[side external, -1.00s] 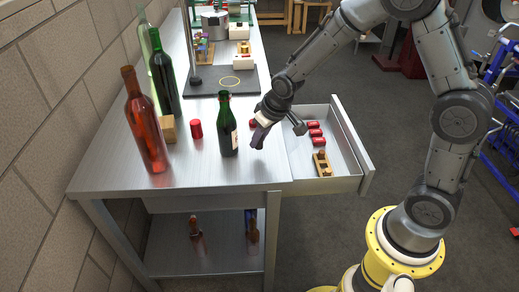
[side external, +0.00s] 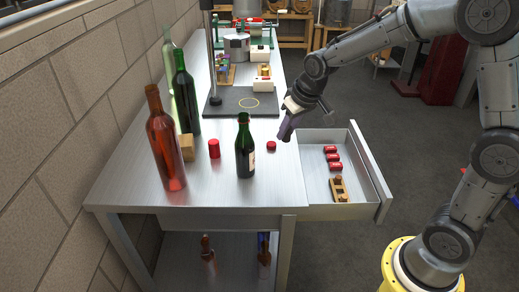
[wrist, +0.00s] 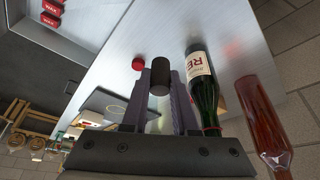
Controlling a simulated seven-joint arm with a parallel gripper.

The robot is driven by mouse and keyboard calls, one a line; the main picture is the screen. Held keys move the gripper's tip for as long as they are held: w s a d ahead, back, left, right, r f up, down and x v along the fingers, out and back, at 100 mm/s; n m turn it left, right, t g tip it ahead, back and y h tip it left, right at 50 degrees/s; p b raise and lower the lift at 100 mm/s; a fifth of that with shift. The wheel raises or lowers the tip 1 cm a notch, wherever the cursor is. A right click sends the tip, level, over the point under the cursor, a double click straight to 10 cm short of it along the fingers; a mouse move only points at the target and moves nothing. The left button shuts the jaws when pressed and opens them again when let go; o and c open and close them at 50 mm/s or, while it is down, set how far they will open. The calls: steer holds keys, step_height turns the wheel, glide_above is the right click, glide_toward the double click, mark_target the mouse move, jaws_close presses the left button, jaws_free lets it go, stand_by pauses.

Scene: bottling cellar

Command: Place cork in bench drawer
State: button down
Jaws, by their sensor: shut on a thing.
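The cork (wrist: 160,76) shows in the wrist view as a dark, shaded cylinder between my fingertips. My gripper (wrist: 160,90) is shut on it. In the side view my gripper (side external: 286,130) hangs over the bench top near its right edge, just left of the open drawer's back end. The cork cannot be made out there. The bench drawer (side external: 362,190) is pulled out on the right side of the bench.
A green bottle (side external: 245,150) stands left of my gripper, with a small red disc (side external: 271,146) between them. A red-brown bottle (side external: 165,140), a dark green bottle (side external: 186,95), a wooden block (side external: 187,147) and a red cylinder (side external: 214,149) stand further left.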

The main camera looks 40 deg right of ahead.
steer(key=w+f, duration=0.2)
steer(key=w, duration=0.1)
steer(key=w+f, duration=0.5)
steer(key=w, duration=0.2)
steer(key=shift+d+f, duration=0.3)
steer(key=shift+d, duration=0.1)
steer(key=shift+w+f, duration=0.5)
steer(key=shift+f, duration=1.55)
steer(key=shift+f, duration=0.15)
steer(key=c, duration=0.7)
jaws_free()
steer(key=v, duration=1.2)
steer(key=shift+s, duration=0.1)
